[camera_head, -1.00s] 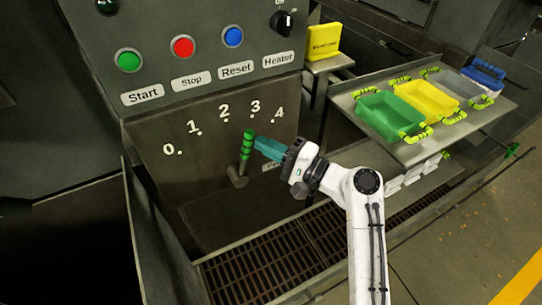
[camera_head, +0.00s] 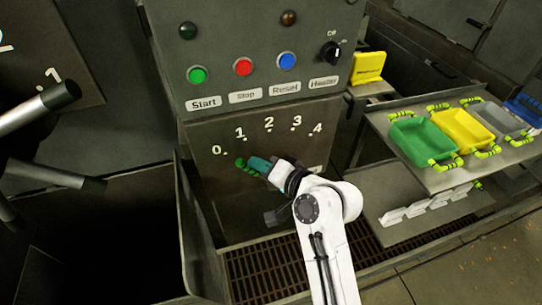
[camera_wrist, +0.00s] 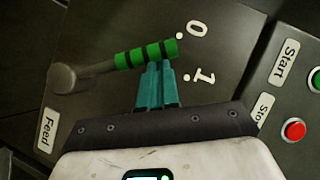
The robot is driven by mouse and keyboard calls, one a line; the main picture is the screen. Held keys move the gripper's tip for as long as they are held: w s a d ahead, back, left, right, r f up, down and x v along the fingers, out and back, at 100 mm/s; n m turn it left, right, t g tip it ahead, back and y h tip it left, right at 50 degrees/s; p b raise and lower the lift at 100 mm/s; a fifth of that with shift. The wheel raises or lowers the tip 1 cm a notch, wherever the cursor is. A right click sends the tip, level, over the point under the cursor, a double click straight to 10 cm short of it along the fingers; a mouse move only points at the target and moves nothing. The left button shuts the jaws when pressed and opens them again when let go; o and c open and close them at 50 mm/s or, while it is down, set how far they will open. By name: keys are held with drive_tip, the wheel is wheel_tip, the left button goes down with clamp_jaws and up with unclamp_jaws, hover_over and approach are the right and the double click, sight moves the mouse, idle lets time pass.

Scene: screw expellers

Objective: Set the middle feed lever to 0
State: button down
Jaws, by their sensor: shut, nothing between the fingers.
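The feed lever has a green ribbed handle (camera_head: 246,167) and a grey pivot below it. It tilts left; its tip points near the 0 mark, slightly toward 1. In the wrist view the green handle (camera_wrist: 147,54) lies across the picture, with its tip close to the 0 dot and the grey pivot knob at left. My gripper (camera_wrist: 158,66) has teal fingers, shut with nothing between them. The fingertips are against or very near the handle's side facing the 1 mark. In the head view my gripper (camera_head: 257,165) hides part of the lever and dial plate.
The dial plate carries marks 0 to 4 under a panel with a green Start button (camera_head: 197,75), a red Stop button (camera_head: 243,67), a blue Reset button (camera_head: 287,61) and a Heater knob (camera_head: 330,52). A table with coloured trays stands right. A grey side wall (camera_head: 197,230) is left.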

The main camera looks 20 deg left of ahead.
drive_tip(key=shift+s+a+f, duration=0.35)
drive_tip(key=shift+s+a, duration=0.15)
drive_tip(key=shift+a, duration=0.3)
drive_tip(key=shift+s+a+f, duration=0.1)
drive_tip(key=shift+s+f, duration=0.05)
